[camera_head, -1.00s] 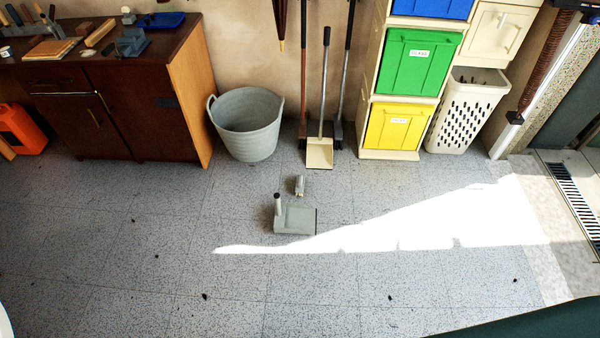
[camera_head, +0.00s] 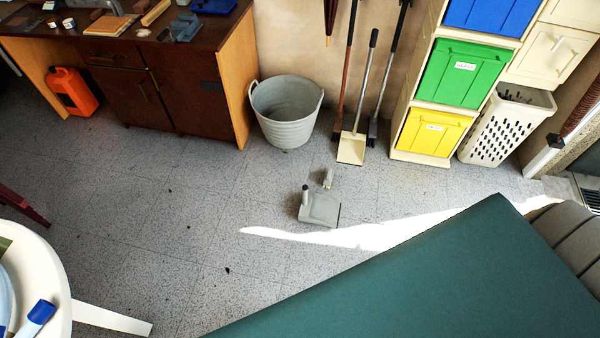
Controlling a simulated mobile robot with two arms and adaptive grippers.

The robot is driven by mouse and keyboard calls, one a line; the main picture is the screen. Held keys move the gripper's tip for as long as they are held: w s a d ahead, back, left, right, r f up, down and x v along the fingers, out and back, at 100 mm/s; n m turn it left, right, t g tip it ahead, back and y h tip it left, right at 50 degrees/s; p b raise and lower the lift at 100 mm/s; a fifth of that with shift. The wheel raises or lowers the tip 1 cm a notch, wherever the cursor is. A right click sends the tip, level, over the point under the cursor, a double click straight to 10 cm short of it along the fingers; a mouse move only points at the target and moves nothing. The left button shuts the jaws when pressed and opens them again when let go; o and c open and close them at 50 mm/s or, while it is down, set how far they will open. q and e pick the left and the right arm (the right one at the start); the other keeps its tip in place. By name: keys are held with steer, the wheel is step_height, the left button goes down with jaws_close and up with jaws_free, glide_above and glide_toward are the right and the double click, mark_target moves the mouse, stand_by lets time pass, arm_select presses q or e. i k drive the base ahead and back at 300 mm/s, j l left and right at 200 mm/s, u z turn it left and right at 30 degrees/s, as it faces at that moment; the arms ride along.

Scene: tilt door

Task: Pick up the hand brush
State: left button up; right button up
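A small grey-beige object that looks like the hand brush (camera_head: 328,178) lies on the floor, just behind a grey dustpan (camera_head: 320,210) with an upright handle. It is small in the picture and its bristles are hard to make out. A narrow gap of floor appears between brush and dustpan. Neither of my grippers is in view.
A grey bucket (camera_head: 287,112), a long-handled dustpan (camera_head: 351,148) and brooms stand along the wall. A wooden cabinet (camera_head: 135,88) is at left, coloured bins (camera_head: 433,132) at right. A large dark green surface (camera_head: 450,275) and a white round table (camera_head: 50,285) fill the near corners.

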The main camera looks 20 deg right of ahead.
mark_target(329, 174)
steer(key=i+l+u, duration=0.2)
steer(key=l+u, duration=0.25)
steer(key=l, duration=0.35)
steer(key=l+u, duration=0.45)
steer(key=l, duration=0.3)
